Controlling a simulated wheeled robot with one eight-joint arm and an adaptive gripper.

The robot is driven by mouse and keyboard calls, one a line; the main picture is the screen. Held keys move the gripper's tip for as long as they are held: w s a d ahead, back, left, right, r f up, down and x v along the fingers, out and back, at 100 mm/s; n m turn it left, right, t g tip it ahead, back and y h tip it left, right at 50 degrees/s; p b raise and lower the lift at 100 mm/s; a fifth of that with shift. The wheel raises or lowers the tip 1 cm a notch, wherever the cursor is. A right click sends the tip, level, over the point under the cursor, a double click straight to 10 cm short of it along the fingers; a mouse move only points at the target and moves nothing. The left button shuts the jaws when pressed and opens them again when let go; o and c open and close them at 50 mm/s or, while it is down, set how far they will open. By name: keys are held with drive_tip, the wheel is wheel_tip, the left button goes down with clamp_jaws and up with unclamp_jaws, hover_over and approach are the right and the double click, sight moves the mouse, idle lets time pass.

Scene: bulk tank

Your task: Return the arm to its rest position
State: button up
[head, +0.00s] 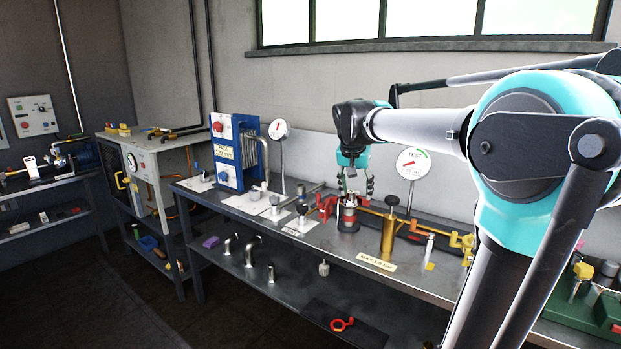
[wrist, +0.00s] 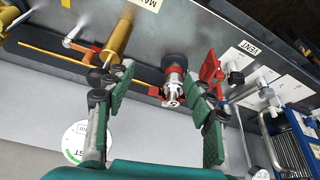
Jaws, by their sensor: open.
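My arm reaches from the right across the workbench (head: 450,291) in the head view. My gripper (head: 356,187) points down just above a red and silver fitting (head: 348,212) on the bench. In the wrist view, my gripper (wrist: 155,88) has its green-padded fingers spread wide apart. The fitting (wrist: 174,84) shows between and beyond them, with clear gaps on both sides. Nothing is held. How far the fingertips are above the fitting is hard to tell.
A brass cylinder (head: 388,236) stands right of the fitting and a red bracket (head: 326,206) left of it. A round gauge (head: 413,163) rises behind. A blue-framed unit (head: 236,154) stands further left. The wall and window (head: 435,18) are behind; the floor in front is open.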

drive_tip(key=s+d+f+n+y, duration=0.1)
drive_tip(key=s+d+f+n, duration=0.1)
drive_tip(key=s+f, duration=1)
drive_tip(key=s+d+f+n, duration=0.2)
drive_tip(key=s+d+f, duration=0.1)
drive_tip(key=s+f, duration=1)
wheel_tip(320, 180, down, 3)
drive_tip(key=shift+s+d+r+n+y, duration=0.2)
drive_tip(key=shift+d+n+y, duration=0.1)
drive_tip(key=shift+n+y, duration=0.1)
drive_tip(key=shift+c, duration=0.5)
